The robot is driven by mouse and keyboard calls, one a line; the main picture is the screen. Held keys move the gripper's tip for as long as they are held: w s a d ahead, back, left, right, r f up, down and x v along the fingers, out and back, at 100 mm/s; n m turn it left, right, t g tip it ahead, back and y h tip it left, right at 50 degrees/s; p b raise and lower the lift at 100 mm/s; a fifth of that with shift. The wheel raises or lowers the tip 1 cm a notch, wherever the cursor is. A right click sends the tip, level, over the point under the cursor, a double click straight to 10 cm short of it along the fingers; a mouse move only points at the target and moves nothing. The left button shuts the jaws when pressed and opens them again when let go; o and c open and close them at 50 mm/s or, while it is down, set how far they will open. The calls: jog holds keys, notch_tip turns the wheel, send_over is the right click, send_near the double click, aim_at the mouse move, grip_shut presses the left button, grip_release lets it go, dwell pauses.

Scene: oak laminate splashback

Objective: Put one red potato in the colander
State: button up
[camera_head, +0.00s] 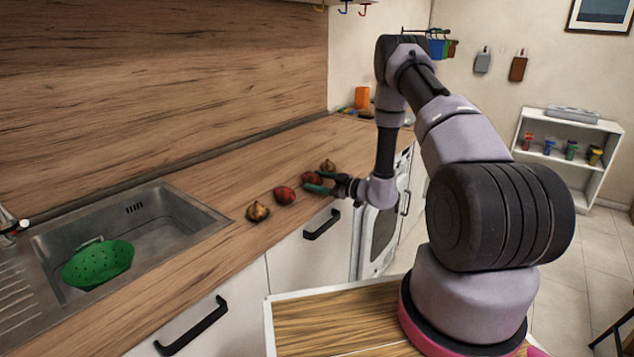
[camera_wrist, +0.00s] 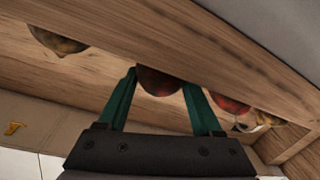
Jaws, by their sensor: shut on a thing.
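My gripper (camera_head: 316,183) is shut on a red potato (camera_head: 311,177) at the counter's front part. In the wrist view the green fingers of my gripper (camera_wrist: 160,88) stand on either side of this potato (camera_wrist: 158,82). It appears to be at counter level; whether it touches the counter I cannot tell. A second red potato (camera_head: 284,195) lies apart, nearer the sink; it also shows in the wrist view (camera_wrist: 230,103). The green colander (camera_head: 98,264) sits tilted in the sink basin at the left, and looks empty.
A brown onion (camera_head: 257,212) lies near the sink, and another (camera_head: 327,165) lies just beyond the held potato. The steel sink (camera_head: 190,215) is set into the wooden counter, with a tap (camera_head: 10,228) at the left edge. The counter behind the vegetables is clear.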

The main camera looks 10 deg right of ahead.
jog(key=shift+f, duration=0.1)
jog(key=shift+f, duration=0.1)
jog(key=o, duration=1.5)
